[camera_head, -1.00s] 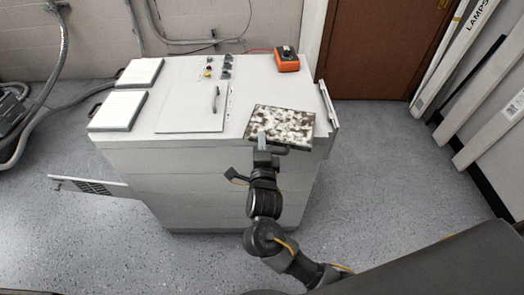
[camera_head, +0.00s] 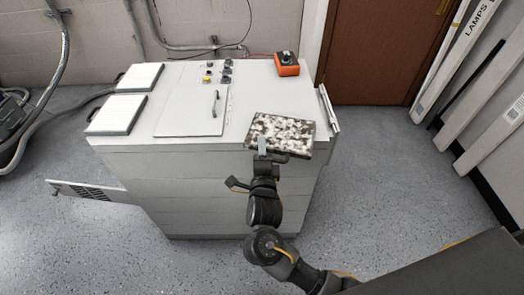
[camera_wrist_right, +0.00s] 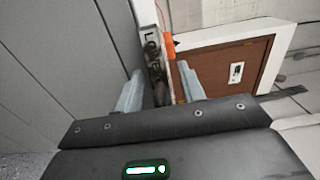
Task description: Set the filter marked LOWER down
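The filter marked LOWER (camera_head: 281,134) is a flat panel with a mottled white and dark face. It is at the front right corner of the cabinet top in the head view, its front edge reaching the cabinet's front edge. My right gripper (camera_head: 262,146) is at its near edge. In the right wrist view, the filter's edge (camera_wrist_right: 153,45) shows part of its lettering. My right fingers (camera_wrist_right: 160,82) stand apart on either side of its dark handle, with a gap visible beside the right finger. I cannot tell whether the filter rests fully flat. My left gripper is not in view.
An orange box (camera_head: 287,65) sits at the back right. Long cartons (camera_head: 455,60) lean at the right.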

